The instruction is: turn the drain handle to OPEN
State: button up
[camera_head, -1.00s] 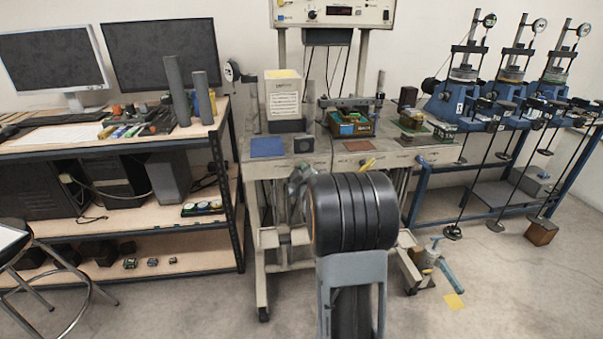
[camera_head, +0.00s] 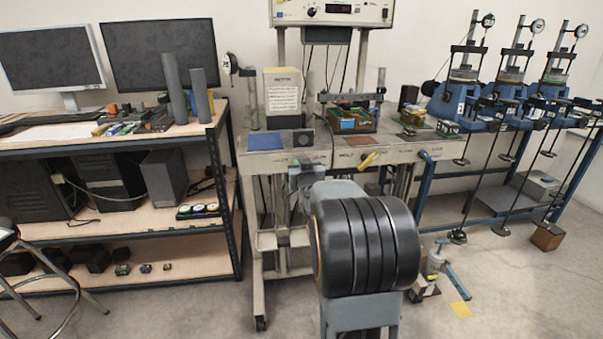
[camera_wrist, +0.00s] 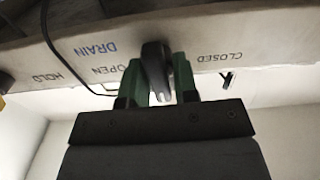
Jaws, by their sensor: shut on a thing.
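The drain handle (camera_wrist: 156,58) is a grey lever at the bench's front panel (camera_wrist: 215,75) in the wrist view. It lies between the upside-down labels OPEN (camera_wrist: 108,71) and CLOSED (camera_wrist: 220,57), with DRAIN (camera_wrist: 97,49) and HOLD (camera_wrist: 62,73) to the left. My gripper (camera_wrist: 157,78) has a green finger on each side of the handle and is shut on it. The handle's tip shows between the fingers. In the head view my arm hides most of the gripper (camera_head: 308,176) and the handle.
A shelf (camera_head: 130,250) stands at the left. Blue test machines (camera_head: 465,105) stand at the right. A dark cable (camera_wrist: 52,40) crosses the panel.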

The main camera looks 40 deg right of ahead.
jog(key=m+b, duration=0.1)
jog(key=m, duration=0.3)
jog(key=shift+f+m+b, duration=0.15)
jog(key=shift+m+b, duration=0.15)
jog(key=shift+b, duration=0.05)
jog(key=m, duration=0.4)
jog(key=shift+d+m+b, duration=0.15)
jog(key=shift+m+b, duration=0.15)
jog(key=shift+m, duration=0.3)
jog(key=o, duration=0.7)
jog(key=shift+s, duration=0.15)
jog(key=p+v, duration=0.1)
jog(key=v, duration=1.2)
jog(key=shift+s, duration=0.25)
jog(key=shift+a+p, duration=0.25)
jog(key=shift+p, duration=0.1)
